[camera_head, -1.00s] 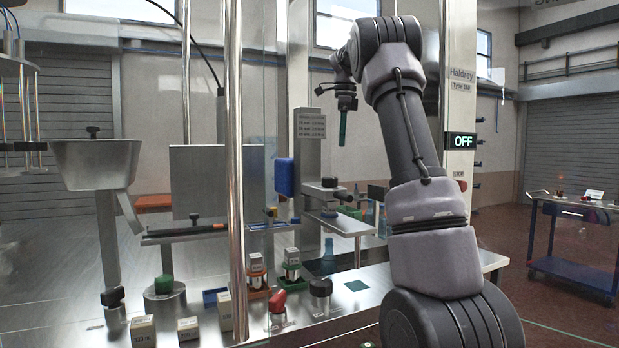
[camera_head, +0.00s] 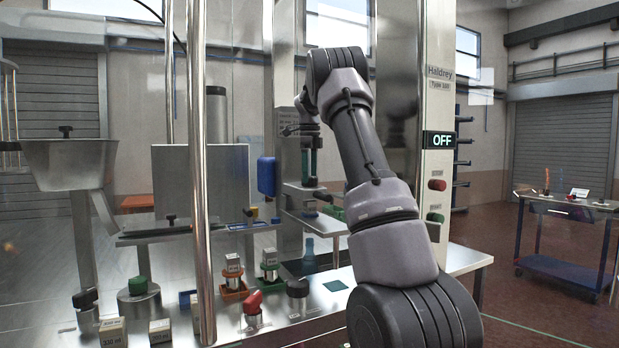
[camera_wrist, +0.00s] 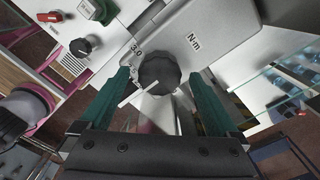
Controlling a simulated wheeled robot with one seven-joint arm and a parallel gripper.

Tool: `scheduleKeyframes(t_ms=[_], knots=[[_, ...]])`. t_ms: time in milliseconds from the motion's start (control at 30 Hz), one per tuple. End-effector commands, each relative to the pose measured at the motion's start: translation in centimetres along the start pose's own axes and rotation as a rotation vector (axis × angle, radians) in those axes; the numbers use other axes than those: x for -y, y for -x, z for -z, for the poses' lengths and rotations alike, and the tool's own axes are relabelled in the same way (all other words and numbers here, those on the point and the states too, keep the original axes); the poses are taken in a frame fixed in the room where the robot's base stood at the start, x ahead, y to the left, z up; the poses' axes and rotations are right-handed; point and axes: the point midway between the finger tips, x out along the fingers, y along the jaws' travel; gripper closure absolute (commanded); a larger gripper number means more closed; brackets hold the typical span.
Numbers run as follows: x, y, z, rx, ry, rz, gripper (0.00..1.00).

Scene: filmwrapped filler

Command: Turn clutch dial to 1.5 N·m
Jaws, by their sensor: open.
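The clutch dial (camera_wrist: 158,72) is a dark ribbed knob on a light grey housing in the wrist view. A "3.0" mark and an "N·m" label show beside it; I cannot read a 1.5 mark or tell the exact setting. My gripper (camera_wrist: 158,80) is open, with one teal finger on each side of the dial. I cannot tell whether either finger touches it. In the head view my gripper (camera_head: 310,165) hangs pointing down just above the metal head unit on the column, and the dial cannot be told apart there.
A red knob (camera_head: 253,302) and a black knob (camera_head: 298,288) stand on the steel bench. A vertical chrome post (camera_head: 201,180) stands left of the arm.

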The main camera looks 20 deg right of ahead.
Motion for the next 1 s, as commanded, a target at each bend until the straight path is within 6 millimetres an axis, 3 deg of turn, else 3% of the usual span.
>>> scheduleKeyframes(t_ms=[400,467,633,1000], knots=[[-0.02,-1.04,-0.03,0.001,0.000,0.000,0.04],[-0.02,-1.04,-0.03,0.001,0.000,0.000,0.23],[-0.02,-1.03,-0.03,0.001,0.001,0.000,0.88],[-0.01,-1.02,-0.02,0.001,0.066,0.000,0.89]])
